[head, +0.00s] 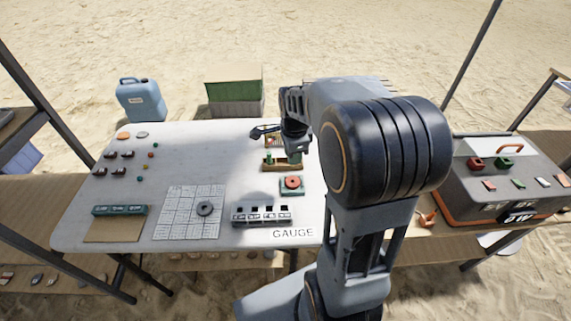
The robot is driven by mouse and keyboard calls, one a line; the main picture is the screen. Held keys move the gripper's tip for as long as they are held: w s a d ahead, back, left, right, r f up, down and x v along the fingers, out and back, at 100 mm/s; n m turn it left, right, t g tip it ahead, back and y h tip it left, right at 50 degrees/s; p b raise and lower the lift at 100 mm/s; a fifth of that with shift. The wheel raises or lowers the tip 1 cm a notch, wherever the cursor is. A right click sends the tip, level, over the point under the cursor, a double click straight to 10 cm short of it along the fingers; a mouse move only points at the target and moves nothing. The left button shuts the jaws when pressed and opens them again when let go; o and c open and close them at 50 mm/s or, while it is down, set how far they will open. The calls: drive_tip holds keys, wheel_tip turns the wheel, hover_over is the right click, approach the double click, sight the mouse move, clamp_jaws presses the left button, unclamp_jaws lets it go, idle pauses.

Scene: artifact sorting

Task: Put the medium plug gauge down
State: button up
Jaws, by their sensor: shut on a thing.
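My gripper (294,143) is above the right part of the white table (225,150), pointing down. It is shut on the medium plug gauge (294,158), a small greenish piece just below the jaws. Its lower end is hard to make out from here. A wooden rack (268,165) with a green peg lies just left of and below the gripper in the picture. I cannot tell whether the held gauge touches the rack.
A red ring on a green block (292,184) sits in front of the gripper. A slotted block (262,216) stands near the GAUGE label (293,233). A grey ring (205,208) lies on the gridded sheet (180,215). The table's middle is clear.

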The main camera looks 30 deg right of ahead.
drive_tip(key=shift+s+a+r+n, duration=0.2)
drive_tip(key=shift+s+r+n, duration=0.25)
drive_tip(key=shift+n, duration=0.45)
drive_tip(key=w+f+n, duration=0.1)
drive_tip(key=w+f, duration=0.2)
drive_tip(key=w, duration=0.1)
drive_tip(key=w+d+f+n, duration=0.1)
drive_tip(key=w+f+n, duration=0.1)
drive_tip(key=w+f, duration=0.1)
drive_tip(key=w+d+f+n+p, duration=0.1)
drive_tip(key=w+f, duration=0.2)
drive_tip(key=w, duration=0.2)
drive_tip(key=shift+d+f+n, duration=0.15)
drive_tip(key=shift+f+n, duration=0.05)
drive_tip(key=shift+n, duration=0.1)
drive_tip(key=shift+w+d+f, duration=0.1)
drive_tip(key=shift+w+f, duration=0.15)
drive_tip(key=shift+f, duration=1.7)
drive_tip(key=shift+f, duration=0.1)
